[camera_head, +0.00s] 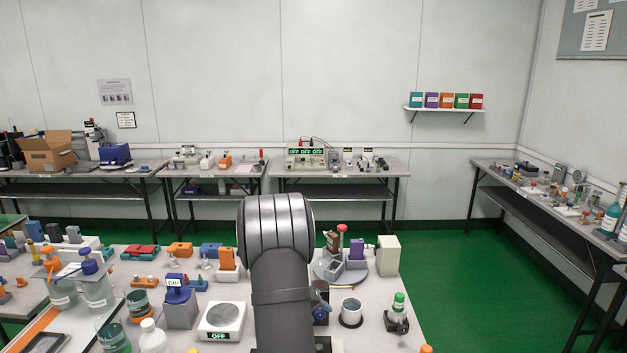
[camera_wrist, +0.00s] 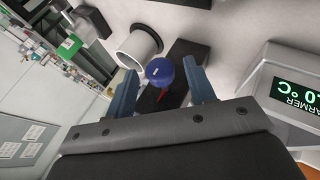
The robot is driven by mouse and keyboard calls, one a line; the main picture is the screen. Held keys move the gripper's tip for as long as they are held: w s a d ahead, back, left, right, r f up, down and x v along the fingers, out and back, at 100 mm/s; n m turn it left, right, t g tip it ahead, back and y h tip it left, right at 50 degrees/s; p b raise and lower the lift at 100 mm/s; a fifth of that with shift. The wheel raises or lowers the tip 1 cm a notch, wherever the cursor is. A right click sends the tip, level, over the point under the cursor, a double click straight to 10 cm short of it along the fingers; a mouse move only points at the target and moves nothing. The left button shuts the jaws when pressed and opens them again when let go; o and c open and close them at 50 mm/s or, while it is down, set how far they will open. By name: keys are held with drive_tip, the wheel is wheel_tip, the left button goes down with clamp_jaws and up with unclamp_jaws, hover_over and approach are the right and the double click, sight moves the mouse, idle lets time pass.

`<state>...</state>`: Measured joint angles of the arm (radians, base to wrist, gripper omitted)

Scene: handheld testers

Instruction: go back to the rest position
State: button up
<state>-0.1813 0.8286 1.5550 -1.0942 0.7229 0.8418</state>
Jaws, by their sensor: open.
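My gripper (camera_wrist: 160,82) is open in the wrist view, its two blue-grey fingers apart. A tool with a round blue end (camera_wrist: 160,70) and a small red part shows between and beyond the fingers, over a dark block (camera_wrist: 187,62). I see no finger closed on it, and cannot tell whether either finger touches it. In the head view my arm (camera_head: 280,300) rises in the front middle over the near table (camera_head: 375,338). It hides most of the gripper and the table behind it.
A white device (camera_head: 221,320) with a round plate is at left. In the wrist view a warmer display (camera_wrist: 300,95) is close at right. Open green floor (camera_head: 470,290) lies right of the table.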

drive_tip(key=shift+d+r+m+y, duration=0.15)
drive_tip(key=shift+m+y, duration=0.1)
drive_tip(key=shift+y, duration=0.75)
drive_tip(key=shift+d+m+y, duration=0.15)
drive_tip(key=shift+m+y, duration=0.1)
drive_tip(key=shift+y, duration=0.75)
drive_tip(key=v, duration=0.8)
drive_tip(key=shift+a+r, duration=0.2)
drive_tip(key=shift+r, duration=0.1)
drive_tip(key=o, duration=1.1)
drive_tip(key=s+d+r+g, duration=0.1)
drive_tip(key=s+d+r+m+g, duration=0.1)
drive_tip(key=r, duration=0.1)
drive_tip(key=shift+s+d+r, duration=0.15)
drive_tip(key=shift+s+r, duration=0.05)
drive_tip(key=shift+r, duration=0.1)
drive_tip(key=s+r+g+y, duration=0.2)
drive_tip(key=s+r+g, duration=0.1)
drive_tip(key=s+r, duration=0.25)
wheel_tip(320, 180, down, 9)
drive_tip(key=shift+w+a+f+y, duration=0.2)
drive_tip(key=shift+w+a+y, duration=0.05)
drive_tip(key=shift+a+y, duration=0.05)
drive_tip(key=shift+r, duration=0.1)
